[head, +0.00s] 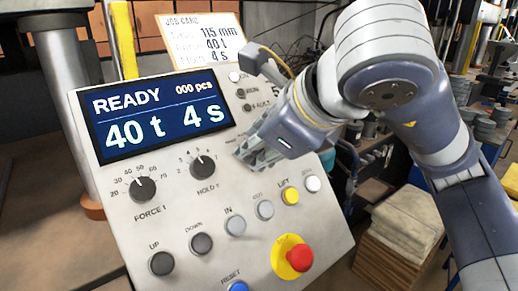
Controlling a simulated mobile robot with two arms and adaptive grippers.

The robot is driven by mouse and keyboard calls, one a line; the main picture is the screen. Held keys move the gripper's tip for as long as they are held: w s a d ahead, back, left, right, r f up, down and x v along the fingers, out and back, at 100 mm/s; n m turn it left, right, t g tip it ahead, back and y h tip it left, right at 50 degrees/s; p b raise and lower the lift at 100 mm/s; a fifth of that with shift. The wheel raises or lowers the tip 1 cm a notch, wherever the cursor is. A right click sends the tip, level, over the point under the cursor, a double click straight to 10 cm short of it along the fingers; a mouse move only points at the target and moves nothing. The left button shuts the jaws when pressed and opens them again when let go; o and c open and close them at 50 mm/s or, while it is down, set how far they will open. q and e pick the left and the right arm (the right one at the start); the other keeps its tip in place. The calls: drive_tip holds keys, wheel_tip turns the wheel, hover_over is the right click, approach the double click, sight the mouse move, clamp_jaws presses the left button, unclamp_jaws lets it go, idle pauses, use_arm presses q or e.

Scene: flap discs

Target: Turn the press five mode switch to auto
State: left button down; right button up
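The press control panel (130,210) is grey and tilted, with a blue display (158,115) reading READY, 000 pcs, 40 t and 4 s. My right arm comes in from the right. Its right gripper (250,152) is over the panel's right side, right of the HOLD knob (202,166). The fingers are seen edge-on, so their opening and any contact are unclear. The mode switch cannot be made out; the gripper covers that part of the panel, where small lettering shows beside the fingers. My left gripper is out of view.
The FORCE knob (143,190) is at the panel's left. A row of buttons runs below, with a red emergency stop (300,257) on yellow and a blue RESET button (238,287). A job card (200,42) reads 115 mm, 40 t, 4 s.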

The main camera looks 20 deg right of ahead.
idle(0.3)
drive_tip(key=o, duration=1.1)
drive_tip(key=v, duration=1.2)
